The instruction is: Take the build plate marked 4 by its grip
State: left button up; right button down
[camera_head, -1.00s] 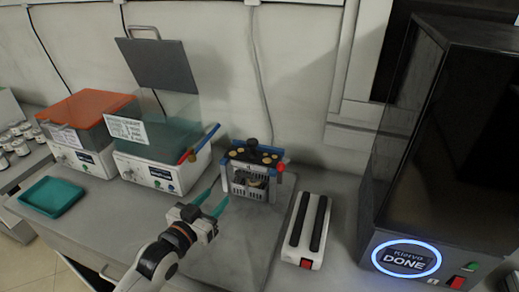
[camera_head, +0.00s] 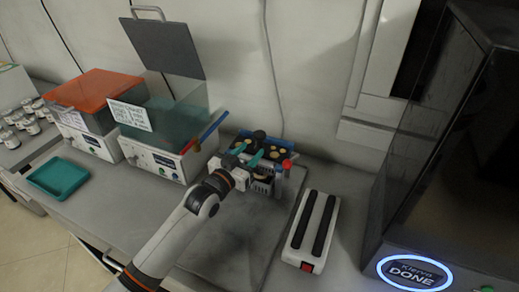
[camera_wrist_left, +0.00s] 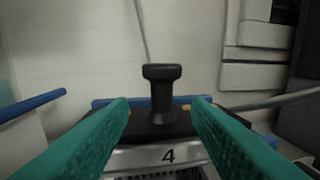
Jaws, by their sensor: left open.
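The build plate marked 4 (camera_wrist_left: 168,157) shows in the left wrist view, with its number on a light front face under a black top. Its grip, a black upright knob (camera_wrist_left: 162,92), rises from that top; in the head view the knob (camera_head: 259,135) is at the rack's top. My left gripper (camera_head: 248,153) is open at the front of the rack. In the left wrist view its teal fingers (camera_wrist_left: 162,104) lie to the left and right of the knob, with space on both sides. They seem short of the knob and not touching it. My right gripper is out of view.
A blue rack (camera_head: 284,147) holds the plate against the wall side. A white unit with two black strips (camera_head: 313,225) stands to the right. A dark machine reading DONE (camera_head: 414,272) is far right.

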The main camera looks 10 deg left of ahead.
aim_at(257, 144)
pick_arm(q)
jog(key=x, duration=0.4)
jog(key=shift+d, duration=0.1)
jog(key=shift+r, duration=0.1)
grip_shut()
